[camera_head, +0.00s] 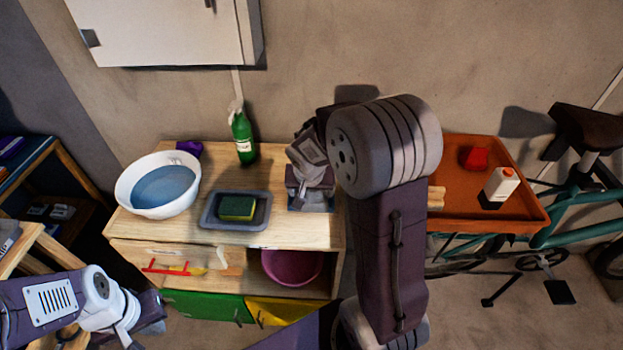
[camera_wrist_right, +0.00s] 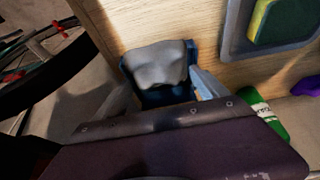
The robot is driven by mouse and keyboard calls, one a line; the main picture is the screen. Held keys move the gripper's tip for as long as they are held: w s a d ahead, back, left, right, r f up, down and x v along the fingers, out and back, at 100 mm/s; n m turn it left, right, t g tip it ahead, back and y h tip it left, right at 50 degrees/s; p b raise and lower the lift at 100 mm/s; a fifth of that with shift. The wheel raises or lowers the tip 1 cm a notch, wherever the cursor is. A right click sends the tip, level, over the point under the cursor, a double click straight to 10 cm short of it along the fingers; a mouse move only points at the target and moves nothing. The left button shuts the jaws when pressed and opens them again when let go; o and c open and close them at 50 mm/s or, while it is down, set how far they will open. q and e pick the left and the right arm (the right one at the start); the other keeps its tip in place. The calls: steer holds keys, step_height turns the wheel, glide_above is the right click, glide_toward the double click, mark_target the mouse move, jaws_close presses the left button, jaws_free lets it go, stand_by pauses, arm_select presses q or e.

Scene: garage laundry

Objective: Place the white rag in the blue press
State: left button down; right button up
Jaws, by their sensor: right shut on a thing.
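The white rag (camera_wrist_right: 156,64) looks like a grey-white folded bundle in the right wrist view. It lies over the top of the blue press (camera_wrist_right: 168,95), which stands on the wooden bench. My right gripper (camera_wrist_right: 165,90) is shut on the rag, one finger on each side, right at the press. In the head view the press (camera_head: 311,202) shows only in part below my right wrist, and the rag is hard to make out there. I cannot tell whether the rag is fully inside the press. My left gripper (camera_head: 150,308) is low at the left, its fingers not clear.
On the bench (camera_head: 205,248) are a white basin (camera_head: 130,192) of water, a grey tray (camera_head: 210,218) with a sponge (camera_head: 237,208), and a green spray bottle (camera_head: 243,140). An orange tray (camera_head: 450,157) and a bicycle (camera_head: 575,215) stand at the right.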

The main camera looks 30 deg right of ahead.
steer(key=shift+w+d, duration=0.3)
steer(key=shift+w, duration=0.2)
steer(key=w, duration=0.1)
steer(key=w+d+p, duration=0.1)
steer(key=shift+w+d+r, duration=0.2)
steer(key=shift+w+d, duration=0.1)
steer(key=shift+x, duration=1)
steer(key=shift+s+a, duration=0.1)
steer(key=shift+s, duration=0.1)
steer(key=shift+f, duration=0.1)
steer(key=shift+f+b, duration=0.15)
steer(key=shift+b, duration=0.25)
steer(key=o, duration=1.3)
